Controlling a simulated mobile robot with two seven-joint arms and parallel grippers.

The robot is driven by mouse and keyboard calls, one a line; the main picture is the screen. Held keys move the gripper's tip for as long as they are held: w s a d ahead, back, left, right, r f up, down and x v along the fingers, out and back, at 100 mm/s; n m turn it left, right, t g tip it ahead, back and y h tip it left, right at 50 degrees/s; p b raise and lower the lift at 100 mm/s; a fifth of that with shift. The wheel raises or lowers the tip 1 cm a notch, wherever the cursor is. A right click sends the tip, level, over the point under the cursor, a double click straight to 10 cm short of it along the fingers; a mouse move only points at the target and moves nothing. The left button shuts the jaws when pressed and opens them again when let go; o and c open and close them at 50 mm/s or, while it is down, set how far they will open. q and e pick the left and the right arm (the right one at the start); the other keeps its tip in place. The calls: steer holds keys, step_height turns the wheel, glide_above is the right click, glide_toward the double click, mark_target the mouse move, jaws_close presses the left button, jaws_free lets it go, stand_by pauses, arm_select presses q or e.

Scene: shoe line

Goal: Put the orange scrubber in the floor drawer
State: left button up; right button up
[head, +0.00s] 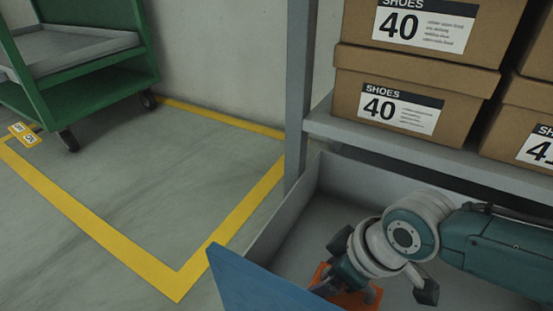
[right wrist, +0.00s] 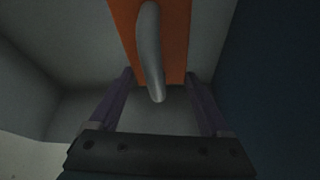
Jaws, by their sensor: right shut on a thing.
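The orange scrubber (head: 352,299) is low in the head view, partly covered by my right gripper (head: 333,286). In the right wrist view the scrubber (right wrist: 178,42) shows an orange body and a grey handle at the top, between the two fingers (right wrist: 160,80). My right gripper is shut on it. The floor drawer is pulled open; its grey side wall (head: 285,218) and blue front (head: 252,284) show in the head view. The gripper and scrubber are inside the drawer's outline. Whether the scrubber touches the drawer floor I cannot tell. My left gripper is not in view.
A grey shelf (head: 330,128) with brown shoe boxes (head: 400,75) stands above the back of the drawer. A grey post (head: 298,90) rises at its left. A green cart (head: 85,85) stands at the far left. Yellow tape (head: 95,232) marks clear floor.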

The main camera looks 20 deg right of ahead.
step_height(320, 180, down, 4)
steer(key=b, duration=0.3)
steer(key=shift+f+b, duration=0.2)
steer(key=shift+b, duration=0.1)
steer(key=shift+r, duration=0.15)
steer(key=o, duration=1.2)
steer(key=p+v, duration=1)
steer(key=shift+r, duration=0.35)
steer(key=shift+s+d+r+p, duration=0.2)
steer(key=shift+s+r+p, duration=0.15)
steer(key=shift+r+p, duration=0.4)
steer(key=shift+f, duration=0.15)
